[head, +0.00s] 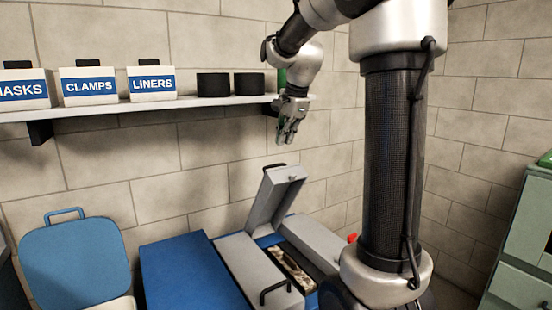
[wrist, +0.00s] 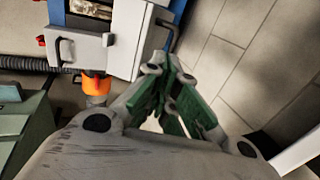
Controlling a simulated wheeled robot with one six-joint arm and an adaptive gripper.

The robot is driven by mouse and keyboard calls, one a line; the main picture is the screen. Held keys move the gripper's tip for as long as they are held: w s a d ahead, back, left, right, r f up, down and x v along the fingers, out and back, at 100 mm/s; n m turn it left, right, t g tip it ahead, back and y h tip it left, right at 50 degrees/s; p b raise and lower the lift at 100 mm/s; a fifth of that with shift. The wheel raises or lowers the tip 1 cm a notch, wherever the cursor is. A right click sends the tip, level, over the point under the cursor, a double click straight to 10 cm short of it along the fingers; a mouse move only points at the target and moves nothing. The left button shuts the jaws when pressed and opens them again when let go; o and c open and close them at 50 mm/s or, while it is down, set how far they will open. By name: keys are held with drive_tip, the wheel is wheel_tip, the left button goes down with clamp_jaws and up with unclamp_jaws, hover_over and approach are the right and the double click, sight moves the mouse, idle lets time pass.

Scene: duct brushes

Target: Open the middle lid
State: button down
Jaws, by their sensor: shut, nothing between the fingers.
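A grey lid (head: 274,200) with a black handle at its top stands raised, tilted up from the blue-and-grey chest (head: 236,262). Beside it an opening shows a mottled brownish thing (head: 292,266) inside, which also shows in the wrist view (wrist: 90,9). In front of the opening, a black handle (head: 275,291) sits on a grey part. I cannot tell for sure which lid is the middle one. My gripper (head: 287,139) is above the raised lid, apart from it. Its green fingers are shut and empty in the wrist view (wrist: 177,112).
A shelf (head: 150,107) on the wall holds labelled boxes and two black cylinders (head: 213,84), close to my arm. A blue-lidded bin (head: 75,258) stands at left. A green cabinet (head: 522,240) stands at right. An orange fitting (wrist: 95,84) with a hose is by the chest.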

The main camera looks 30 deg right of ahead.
drive_tip(key=x, duration=1)
drive_tip(key=shift+r, duration=0.1)
drive_tip(key=w+r+g, duration=0.1)
drive_tip(key=w+r, duration=0.1)
drive_tip(key=w, duration=0.7)
drive_tip(key=shift+a, duration=0.15)
